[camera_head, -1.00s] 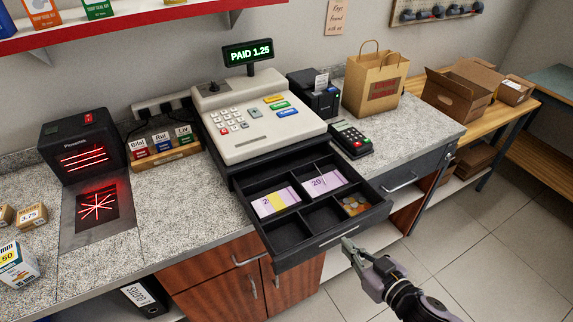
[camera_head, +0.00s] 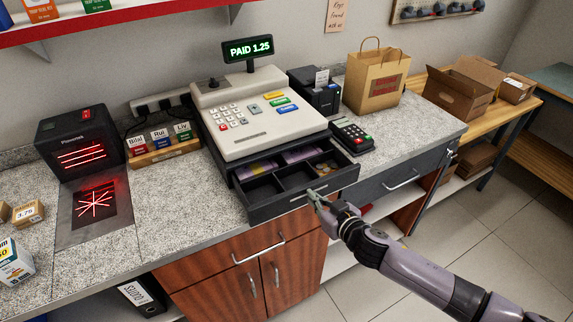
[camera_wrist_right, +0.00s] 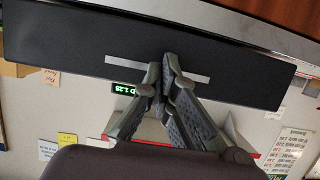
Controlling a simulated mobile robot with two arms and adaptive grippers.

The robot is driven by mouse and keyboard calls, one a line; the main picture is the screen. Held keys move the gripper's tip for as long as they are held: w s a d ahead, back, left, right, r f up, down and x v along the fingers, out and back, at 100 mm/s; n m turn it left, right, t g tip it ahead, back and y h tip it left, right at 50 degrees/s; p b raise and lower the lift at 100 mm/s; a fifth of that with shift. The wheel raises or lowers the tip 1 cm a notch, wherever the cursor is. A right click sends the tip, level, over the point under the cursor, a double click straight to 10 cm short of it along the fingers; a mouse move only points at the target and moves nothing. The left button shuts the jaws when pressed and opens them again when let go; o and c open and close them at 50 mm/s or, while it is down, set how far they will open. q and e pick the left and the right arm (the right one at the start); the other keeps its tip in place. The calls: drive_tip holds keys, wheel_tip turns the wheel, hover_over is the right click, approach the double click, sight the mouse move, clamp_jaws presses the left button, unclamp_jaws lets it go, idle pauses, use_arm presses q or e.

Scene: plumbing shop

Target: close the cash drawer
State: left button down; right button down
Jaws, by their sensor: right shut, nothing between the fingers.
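The black cash drawer (camera_head: 318,196) sticks partly out from under the cream cash register (camera_head: 255,115). Its front compartments are open to view, and the tops of purple banknotes and some coins show at the back. My right gripper (camera_head: 312,195) is shut and empty, with its fingertips at the drawer's front, by the light handle strip. In the right wrist view the shut fingertips (camera_wrist_right: 162,60) lie over the dark drawer front (camera_wrist_right: 60,40), at the strip; they look to be touching it or very close. My left gripper is not in view.
A card terminal (camera_head: 350,136), a receipt printer (camera_head: 314,92) and a paper bag (camera_head: 374,85) stand right of the register. A scanner (camera_head: 82,145) stands at the left. Cupboard doors (camera_head: 245,285) lie below the drawer.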

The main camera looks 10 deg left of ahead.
sight(289, 166)
drive_tip(key=w+a+b, duration=0.1)
drive_tip(key=w+a, duration=0.1)
drive_tip(key=w, duration=0.2)
drive_tip(key=w+a+b, duration=0.2)
drive_tip(key=w+a, duration=0.1)
drive_tip(key=w+a+b, duration=0.2)
drive_tip(key=w+a, duration=0.1)
drive_tip(key=w, duration=0.1)
drive_tip(key=shift+w+a, duration=0.25)
drive_tip(key=shift+w, duration=0.1)
drive_tip(key=shift+s+p, duration=0.1)
drive_tip(key=shift+p, duration=0.35)
drive_tip(key=p+v, duration=0.2)
drive_tip(key=f+p+v, duration=0.1)
drive_tip(key=p+v, duration=0.1)
drive_tip(key=v, duration=0.1)
drive_tip(key=shift+s+d, duration=0.3)
drive_tip(key=shift+s, duration=0.05)
drive_tip(key=shift+s+d+f, duration=0.1)
drive_tip(key=shift+s+d, duration=0.05)
drive_tip(key=shift+f, duration=0.15)
